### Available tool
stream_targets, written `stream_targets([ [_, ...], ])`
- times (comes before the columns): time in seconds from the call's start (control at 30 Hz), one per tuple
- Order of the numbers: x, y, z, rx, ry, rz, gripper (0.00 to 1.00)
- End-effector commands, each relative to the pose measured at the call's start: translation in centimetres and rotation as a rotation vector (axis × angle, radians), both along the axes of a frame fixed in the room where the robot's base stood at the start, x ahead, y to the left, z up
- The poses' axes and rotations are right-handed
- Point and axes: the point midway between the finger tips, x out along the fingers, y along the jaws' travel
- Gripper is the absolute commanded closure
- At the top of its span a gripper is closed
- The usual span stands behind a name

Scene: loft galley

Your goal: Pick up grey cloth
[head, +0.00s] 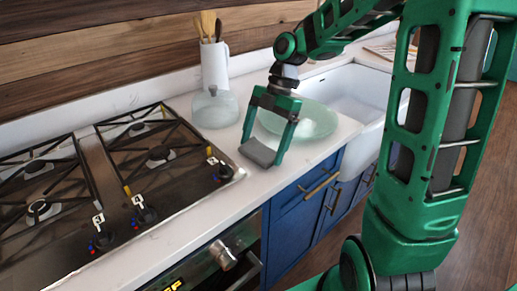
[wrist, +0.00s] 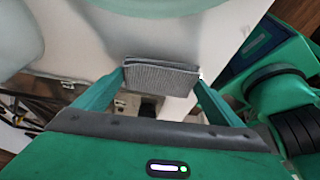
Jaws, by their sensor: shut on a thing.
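The grey cloth (head: 258,152) is a small folded, ribbed block near the front edge of the white counter, to the right of the stove. In the wrist view the grey cloth (wrist: 160,78) sits between my fingertips. My green gripper (head: 262,146) points down and is shut on the cloth, one finger at each end. It also shows in the wrist view (wrist: 160,80). I cannot tell for certain whether the cloth touches the counter or is just above it.
A pale green glass bowl (head: 312,122) stands close behind my gripper. The gas stove (head: 110,180) is left, the white sink (head: 352,98) right. Blue cabinets (head: 300,205) lie below the counter edge.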

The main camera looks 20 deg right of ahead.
Motion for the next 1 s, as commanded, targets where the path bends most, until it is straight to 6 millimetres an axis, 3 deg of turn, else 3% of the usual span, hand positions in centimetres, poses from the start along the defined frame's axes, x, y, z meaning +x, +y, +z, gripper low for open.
stream_targets([
  [0.17,0.1,-0.1,2.8,-0.001,-0.004,0.001,0.31],
  [0.6,-5.2,7.3,8.1,-0.001,-0.002,0.004,0.31],
  [1.0,-6.7,9.6,9.8,-0.001,0.000,0.000,0.31],
])
